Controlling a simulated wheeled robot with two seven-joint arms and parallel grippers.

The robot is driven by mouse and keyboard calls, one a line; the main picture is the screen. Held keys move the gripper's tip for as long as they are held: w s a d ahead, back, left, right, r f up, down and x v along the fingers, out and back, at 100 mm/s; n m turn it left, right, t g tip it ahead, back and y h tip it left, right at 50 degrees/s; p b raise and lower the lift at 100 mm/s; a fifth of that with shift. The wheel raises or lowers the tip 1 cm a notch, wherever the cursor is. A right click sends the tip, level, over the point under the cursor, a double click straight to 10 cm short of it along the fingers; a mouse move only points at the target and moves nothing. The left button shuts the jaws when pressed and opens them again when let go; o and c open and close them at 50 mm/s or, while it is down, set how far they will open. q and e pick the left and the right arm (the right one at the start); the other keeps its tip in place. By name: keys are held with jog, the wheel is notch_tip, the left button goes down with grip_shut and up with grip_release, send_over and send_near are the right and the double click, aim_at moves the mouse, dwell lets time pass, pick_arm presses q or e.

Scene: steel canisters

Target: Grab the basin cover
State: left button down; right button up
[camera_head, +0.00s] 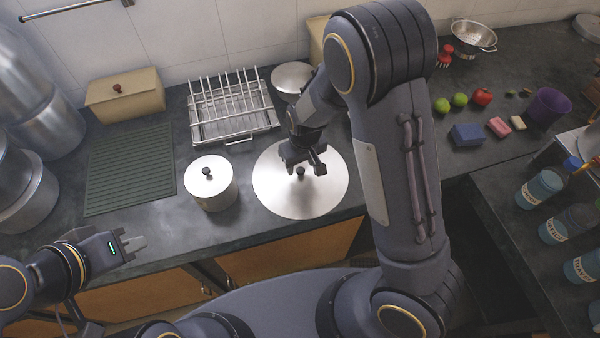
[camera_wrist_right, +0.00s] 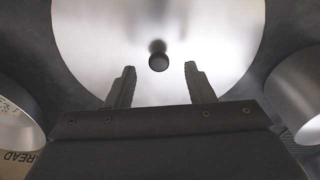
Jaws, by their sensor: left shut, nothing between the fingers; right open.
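The basin cover (camera_head: 325,193) is a round, flat steel disc with a small dark knob (camera_head: 300,171) at its middle. It lies on the dark counter, right of the white lidded pot. My right gripper (camera_head: 303,168) is over the cover, close to the knob, with its fingers apart and nothing between them. In the right wrist view the cover (camera_wrist_right: 95,40) fills the upper middle, and the knob (camera_wrist_right: 159,62) is just beyond and between the open fingertips (camera_wrist_right: 160,72). My left gripper (camera_head: 138,243) is shut and empty at the counter's front left.
The white lidded pot (camera_head: 222,194) stands left of the cover. A dish rack (camera_head: 232,133), a round steel lid (camera_head: 292,76) and a beige bread box (camera_head: 125,103) are behind. Several bottles (camera_head: 540,188) stand at the right. The ridged green mat (camera_head: 130,165) is bare.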

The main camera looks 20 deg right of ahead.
aim_at(301, 172)
jog(key=shift+w+f, duration=0.2)
jog(key=shift+f, duration=1.15)
grip_shut()
